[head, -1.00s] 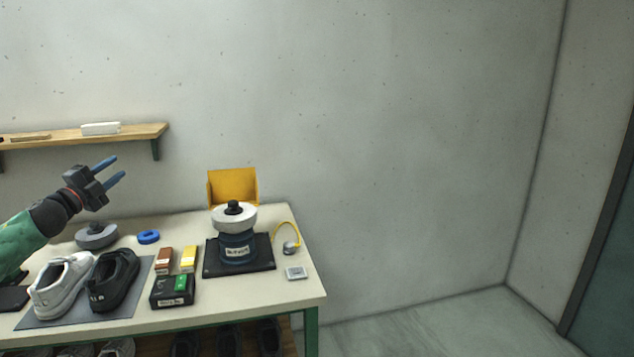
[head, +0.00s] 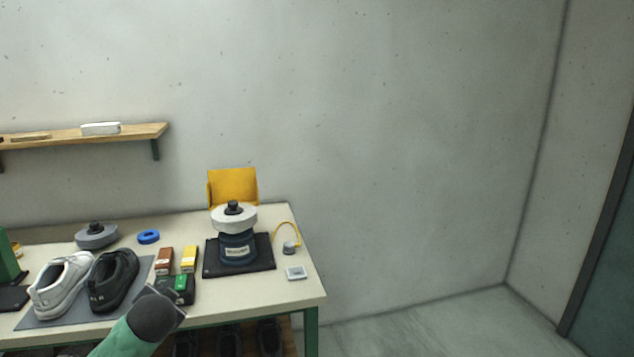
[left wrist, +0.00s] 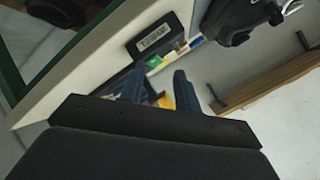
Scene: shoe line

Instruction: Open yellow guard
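The yellow guard (head: 233,186) stands upright behind the pale wheel (head: 233,218) of a small machine (head: 237,249) at the table's right part. The wheel's top is uncovered. My left arm comes up from the bottom in the head view, and its fingers are hidden there behind the wrist. In the left wrist view the two blue fingers of my left gripper (left wrist: 158,73) are apart, with nothing visible held. A yellow patch shows between them; I cannot tell whether it is the guard. My right gripper is not in view.
A white shoe (head: 62,285) and a black shoe (head: 113,281) stand on a grey mat. A black box (head: 184,294), small cartons (head: 189,259) and a blue ring (head: 148,237) lie between them and the machine. A yellow-corded item (head: 289,246) is right of it.

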